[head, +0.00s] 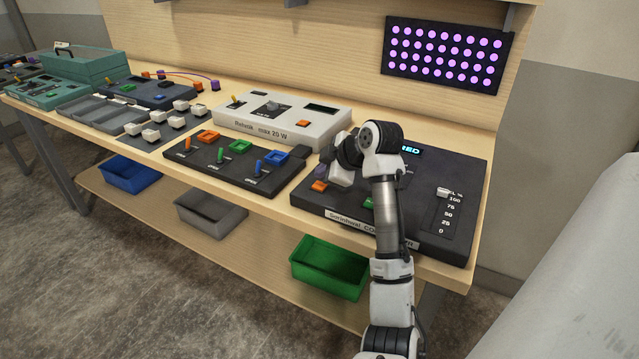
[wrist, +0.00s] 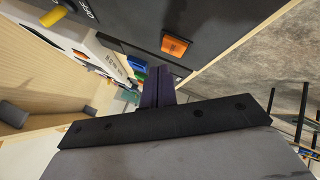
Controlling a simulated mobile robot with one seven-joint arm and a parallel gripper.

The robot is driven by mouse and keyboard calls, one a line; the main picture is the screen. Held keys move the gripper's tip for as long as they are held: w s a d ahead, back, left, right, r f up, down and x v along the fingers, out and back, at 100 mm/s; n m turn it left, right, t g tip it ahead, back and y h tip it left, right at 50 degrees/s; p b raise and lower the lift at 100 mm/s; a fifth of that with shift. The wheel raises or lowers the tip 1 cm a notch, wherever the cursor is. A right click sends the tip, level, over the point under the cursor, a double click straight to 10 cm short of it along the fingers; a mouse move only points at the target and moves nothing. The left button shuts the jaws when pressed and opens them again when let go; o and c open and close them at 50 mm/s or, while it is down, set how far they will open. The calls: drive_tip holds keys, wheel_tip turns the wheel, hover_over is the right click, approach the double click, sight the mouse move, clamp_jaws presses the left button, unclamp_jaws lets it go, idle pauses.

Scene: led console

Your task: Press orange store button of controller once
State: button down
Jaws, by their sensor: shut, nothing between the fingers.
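The controller (head: 455,160) is a black console at the right end of the bench. My arm hides the middle of the controller.
A green button (head: 368,203) and a slider (head: 443,192) are on the controller. Its display (head: 411,150) reads "RED" in part. A wall panel (head: 443,55) shows lit purple dots. A white power supply (head: 282,122) and a black switch box (head: 232,160) stand to the left.

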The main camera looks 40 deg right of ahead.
sight(323, 187)
drive_tip(key=shift+r+p, duration=1.15)
drive_tip(key=shift+r, duration=1.05)
